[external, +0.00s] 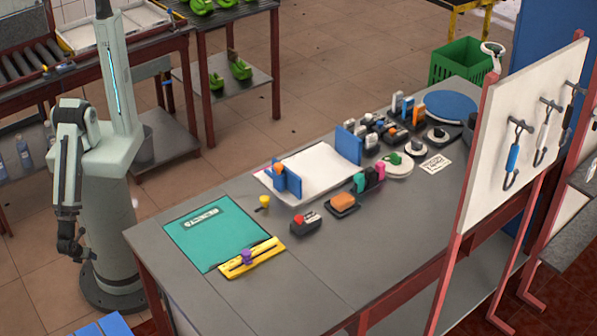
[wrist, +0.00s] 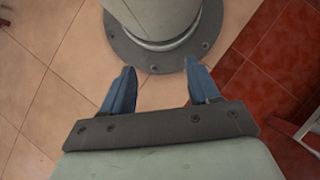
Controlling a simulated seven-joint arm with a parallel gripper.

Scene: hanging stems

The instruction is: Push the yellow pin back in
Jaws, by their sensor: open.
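A small yellow pin-like piece (external: 264,201) with a flared yellow head stands on the grey table between the teal mat and the white sheet. It is too small to tell what it sits in or how far. My gripper (external: 76,252) hangs low beside my own base at the left, well away from the table and pointing down. In the wrist view my gripper (wrist: 160,70) shows two blue fingers spread apart with nothing between them. The yellow piece is not in the wrist view.
On the table (external: 178,288) lie a teal mat (external: 205,246), a yellow bar (external: 264,259) with a purple knob, and a white sheet (external: 318,160) with blue blocks. Several small coloured items crowd the far end. A white board (external: 510,140) with hanging hooks stands along the right edge.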

